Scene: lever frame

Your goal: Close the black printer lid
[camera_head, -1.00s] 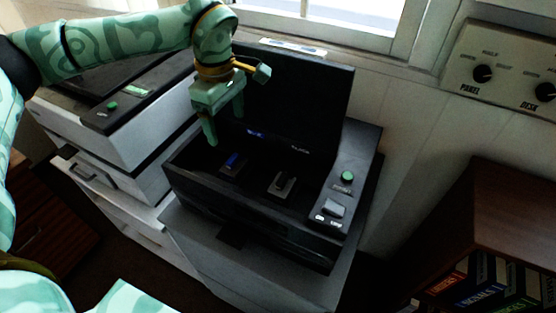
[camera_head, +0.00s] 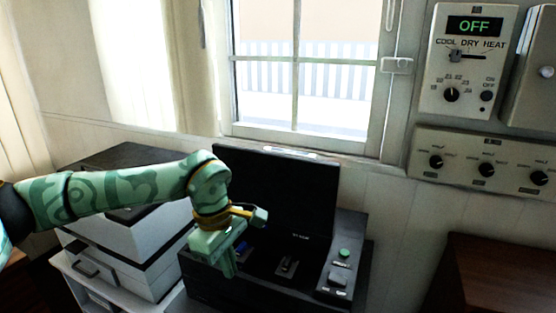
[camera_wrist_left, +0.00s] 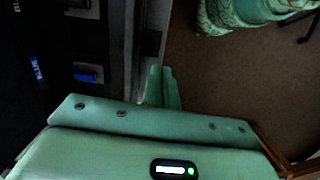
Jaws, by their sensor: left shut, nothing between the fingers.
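The black printer (camera_head: 345,250) stands below the window. Its black lid (camera_head: 285,195) is open and stands up at the rear of the body, and the inside with a blue tab (camera_head: 243,247) and a grey latch (camera_head: 287,266) shows. My left gripper (camera_head: 230,268) is shut and empty, pointing down at the printer's front left edge, in front of the lid and apart from it. In the left wrist view, the shut fingers (camera_wrist_left: 164,86) are beside the printer's edge, with the blue tab (camera_wrist_left: 86,73) to their left. Whether they touch the edge is unclear. My right gripper is not in view.
A white and black printer (camera_head: 125,240) stands close on the left, under my left arm. Wall panels with knobs (camera_head: 487,170) hang at the right. A brown cabinet (camera_head: 490,270) stands at the lower right. The window sill is just behind the lid.

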